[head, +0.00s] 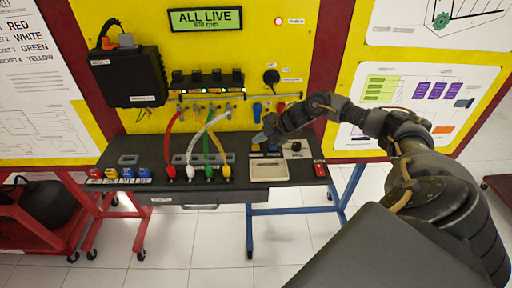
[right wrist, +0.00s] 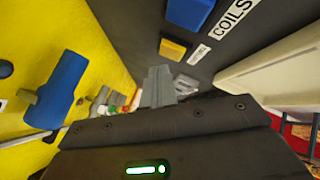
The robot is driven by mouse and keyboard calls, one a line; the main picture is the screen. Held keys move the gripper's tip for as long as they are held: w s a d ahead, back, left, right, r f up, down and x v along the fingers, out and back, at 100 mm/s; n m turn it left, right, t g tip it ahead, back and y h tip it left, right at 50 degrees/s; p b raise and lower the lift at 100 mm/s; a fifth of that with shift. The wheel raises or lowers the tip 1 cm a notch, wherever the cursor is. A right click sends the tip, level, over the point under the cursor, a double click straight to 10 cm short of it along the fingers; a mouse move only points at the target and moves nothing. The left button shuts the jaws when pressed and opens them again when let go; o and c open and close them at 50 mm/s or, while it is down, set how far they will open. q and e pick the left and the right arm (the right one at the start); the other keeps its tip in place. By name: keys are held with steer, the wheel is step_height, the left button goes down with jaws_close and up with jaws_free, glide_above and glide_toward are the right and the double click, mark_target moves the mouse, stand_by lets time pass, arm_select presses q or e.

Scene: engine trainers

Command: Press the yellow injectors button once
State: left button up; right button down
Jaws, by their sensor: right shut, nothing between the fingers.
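The yellow button (right wrist: 172,49) sits on the dark bench top in the right wrist view, beside a small white label. A blue button (right wrist: 188,12) sits beyond it, by a label reading COILS. My right gripper (right wrist: 158,82) is shut and empty, with its fingertips near the yellow button. A gap seems to show between them, and I cannot tell its height. In the head view my right gripper (head: 261,137) is over the back of the bench, by the button panel, and partly covers it. My left gripper is not in view.
Coloured cables (head: 208,150) run down to the bench. A beige-framed panel (head: 268,171) lies in front of the buttons, with a red switch (head: 320,170) at right.

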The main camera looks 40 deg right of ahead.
mark_target(259, 147)
steer(key=shift+f, duration=0.1)
stand_by(0.7)
steer(key=shift+f, duration=0.35)
steer(key=shift+f+b, duration=0.35)
steer(key=shift+f, duration=0.15)
stand_by(0.6)
steer(key=shift+r, duration=0.1)
steer(key=shift+r+p, duration=0.8)
steer(key=shift+p, duration=0.05)
step_height(259, 147, up, 5)
steer(key=p, duration=0.4)
stand_by(1.0)
